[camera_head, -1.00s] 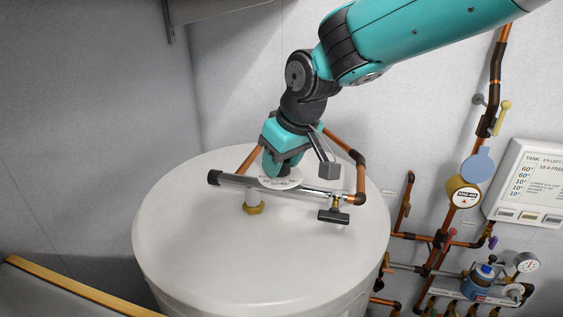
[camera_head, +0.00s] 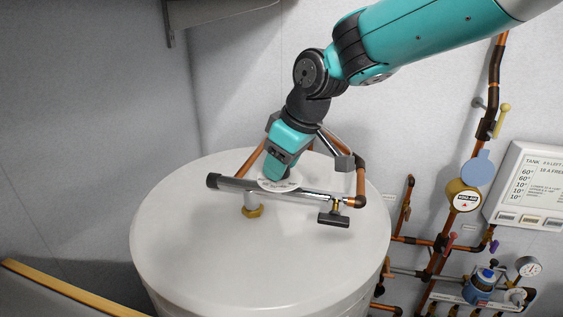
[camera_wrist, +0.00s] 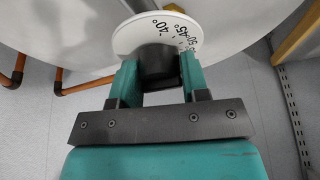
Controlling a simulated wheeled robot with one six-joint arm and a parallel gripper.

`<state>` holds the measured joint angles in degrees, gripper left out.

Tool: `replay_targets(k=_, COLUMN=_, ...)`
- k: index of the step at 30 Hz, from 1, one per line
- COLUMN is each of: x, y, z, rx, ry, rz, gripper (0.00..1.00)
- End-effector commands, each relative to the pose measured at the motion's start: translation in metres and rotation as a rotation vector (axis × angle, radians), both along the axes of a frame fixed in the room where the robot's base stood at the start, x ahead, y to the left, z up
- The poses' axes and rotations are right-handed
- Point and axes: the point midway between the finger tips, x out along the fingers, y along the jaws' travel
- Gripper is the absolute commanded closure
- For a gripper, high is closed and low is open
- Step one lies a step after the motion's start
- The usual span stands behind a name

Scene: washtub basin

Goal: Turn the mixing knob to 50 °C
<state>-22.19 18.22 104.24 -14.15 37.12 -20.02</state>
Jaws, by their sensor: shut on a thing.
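The mixing knob is a dark cylinder (camera_wrist: 158,62) in front of a white round dial (camera_wrist: 128,36). In the wrist view, the dial shows marks for 40°, 45° and part of 50 along its far edge. My gripper (camera_wrist: 160,76) is shut on the knob, with one teal finger on each side. In the head view, my gripper (camera_head: 279,174) reaches down to the white dial (camera_head: 277,185) on the chrome mixer bar (camera_head: 237,184). The knob is hidden there behind my gripper, and the dial numbers are too small to read.
The bar sits above a white round tank (camera_head: 200,255) with copper pipe (camera_head: 361,182) at its right end and a small dark-handled valve (camera_head: 334,219). A panel (camera_head: 530,185), gauges and copper pipework are at the right. A grey shelf (camera_head: 215,12) hangs top left.

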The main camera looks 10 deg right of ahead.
Motion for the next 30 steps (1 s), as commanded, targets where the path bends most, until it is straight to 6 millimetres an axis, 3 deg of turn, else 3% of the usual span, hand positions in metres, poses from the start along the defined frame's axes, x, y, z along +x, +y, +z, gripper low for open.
replay_targets(k=1, x=0.001, y=0.000, z=0.002, rx=0.003, ry=-0.005, rz=-0.002, gripper=0.82)
replay_targets(k=2, x=0.001, y=0.000, z=0.002, rx=0.003, ry=-0.005, rz=-0.002, gripper=0.54)
replay_targets(k=4, x=0.001, y=0.000, z=0.002, rx=0.002, ry=-0.004, rz=-0.002, gripper=0.38)
replay_targets(k=5, x=0.001, y=0.000, z=0.001, rx=0.002, ry=-0.004, rz=-0.002, gripper=0.34)
replay_targets(k=17, x=-0.001, y=-0.003, z=0.009, rx=0.002, ry=-0.004, rz=-0.003, gripper=0.34)
replay_targets(k=23, x=-0.010, y=-0.016, z=0.046, rx=0.004, ry=-0.010, rz=-0.003, gripper=0.34)
replay_targets(k=30, x=-0.025, y=-0.035, z=0.104, rx=0.002, ry=-0.008, rz=-0.003, gripper=0.34)
